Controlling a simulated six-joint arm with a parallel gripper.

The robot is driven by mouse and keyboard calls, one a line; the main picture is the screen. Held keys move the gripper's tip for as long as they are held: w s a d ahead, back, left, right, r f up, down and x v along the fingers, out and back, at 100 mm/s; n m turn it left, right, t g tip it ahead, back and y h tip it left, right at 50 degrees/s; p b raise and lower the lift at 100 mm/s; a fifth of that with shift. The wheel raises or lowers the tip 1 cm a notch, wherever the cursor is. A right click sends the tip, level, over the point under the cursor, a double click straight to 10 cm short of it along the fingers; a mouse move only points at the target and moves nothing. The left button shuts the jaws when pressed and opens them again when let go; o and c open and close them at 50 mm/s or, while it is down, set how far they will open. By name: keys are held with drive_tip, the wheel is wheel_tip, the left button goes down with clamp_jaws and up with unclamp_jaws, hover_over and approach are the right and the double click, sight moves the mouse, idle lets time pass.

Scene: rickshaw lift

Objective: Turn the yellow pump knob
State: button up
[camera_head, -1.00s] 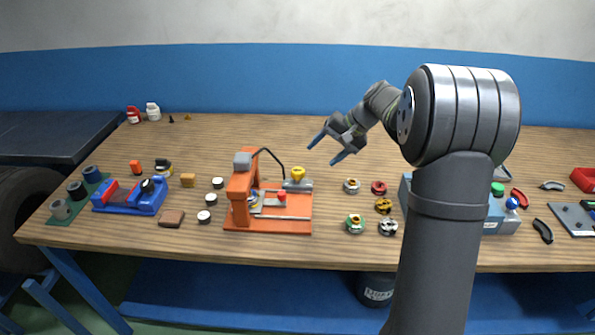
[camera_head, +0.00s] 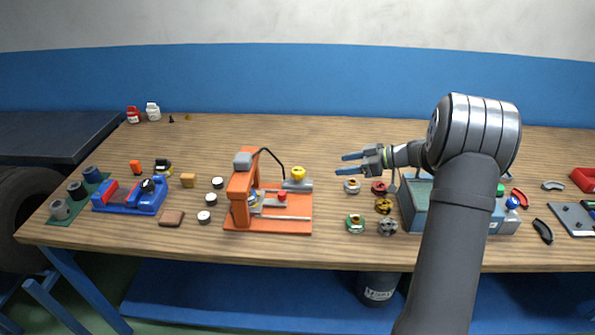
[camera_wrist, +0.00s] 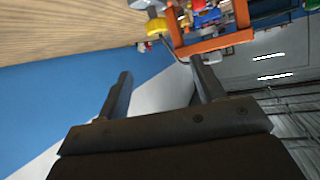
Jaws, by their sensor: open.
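The yellow pump knob (camera_head: 298,173) sits on top of a grey block at the back right of the orange press stand (camera_head: 270,225). My gripper (camera_head: 340,165) is open and empty, to the right of the knob and apart from it, with its blue-tipped fingers pointing left. In the wrist view the yellow knob (camera_wrist: 157,27) shows near the top, beyond the gap between the two dark fingers of my gripper (camera_wrist: 160,80). Part of the orange stand (camera_wrist: 215,43) lies to its right there.
A black hose (camera_head: 275,158) arches from the press to the knob's block. The table behind the stand is clear.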

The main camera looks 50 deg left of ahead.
sight(298, 170)
drive_tip(key=shift+n, duration=0.3)
drive_tip(key=x, duration=1.7)
drive_tip(key=shift+a, duration=0.2)
drive_tip(key=c, duration=1)
